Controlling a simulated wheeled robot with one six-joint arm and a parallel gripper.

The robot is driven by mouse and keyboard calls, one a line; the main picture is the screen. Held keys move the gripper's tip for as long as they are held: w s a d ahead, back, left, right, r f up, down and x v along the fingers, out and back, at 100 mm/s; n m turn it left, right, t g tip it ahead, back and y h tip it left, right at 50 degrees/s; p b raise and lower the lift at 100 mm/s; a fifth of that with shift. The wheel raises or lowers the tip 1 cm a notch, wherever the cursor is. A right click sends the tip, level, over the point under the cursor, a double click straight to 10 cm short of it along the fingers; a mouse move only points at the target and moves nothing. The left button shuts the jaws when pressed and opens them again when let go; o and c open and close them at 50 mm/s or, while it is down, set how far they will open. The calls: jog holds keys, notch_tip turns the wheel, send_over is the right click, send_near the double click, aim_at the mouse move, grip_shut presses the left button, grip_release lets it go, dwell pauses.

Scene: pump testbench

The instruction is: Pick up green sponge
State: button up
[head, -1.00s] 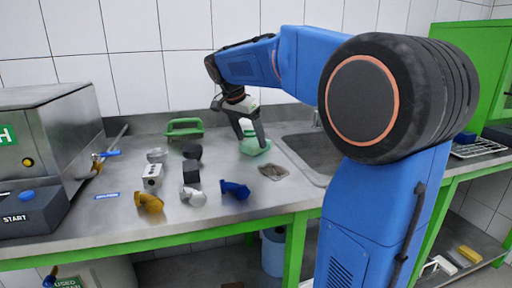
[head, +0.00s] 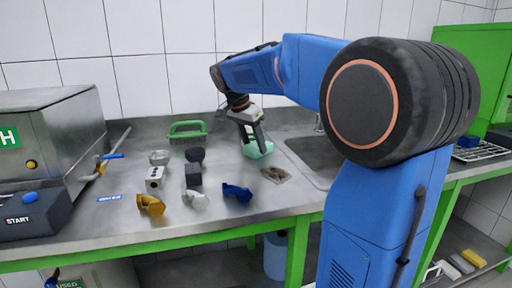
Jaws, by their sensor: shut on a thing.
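The green sponge (head: 258,149) is pale green and is on or just above the metal counter, left of the sink. My gripper (head: 256,142) reaches down to it from above, tilted, with its jaws shut on the sponge. The fingers cover part of the sponge. I cannot tell whether its underside touches the counter.
The sink (head: 318,160) lies to the right and a grey-brown flat piece (head: 276,174) in front. Yellow (head: 150,204), silver (head: 194,198) and blue (head: 237,191) fittings, a black block (head: 193,174) and a green handle (head: 187,130) lie left. The START machine (head: 50,150) stands far left.

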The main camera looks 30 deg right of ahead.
aim_at(253, 146)
jog(key=shift+r, duration=0.55)
notch_tip(253, 146, up, 2)
jog(key=shift+r, duration=0.25)
jog(key=s+a, duration=0.1)
jog(key=s, duration=0.4)
jog(key=s+a, duration=0.2)
jog(key=s, duration=0.4)
jog(key=s+a, duration=0.2)
jog(key=s, duration=0.4)
jog(key=shift+s, duration=0.2)
jog(key=shift+o, duration=1.2)
jog(key=shift+c, duration=0.4)
jog(key=shift+w, duration=0.1)
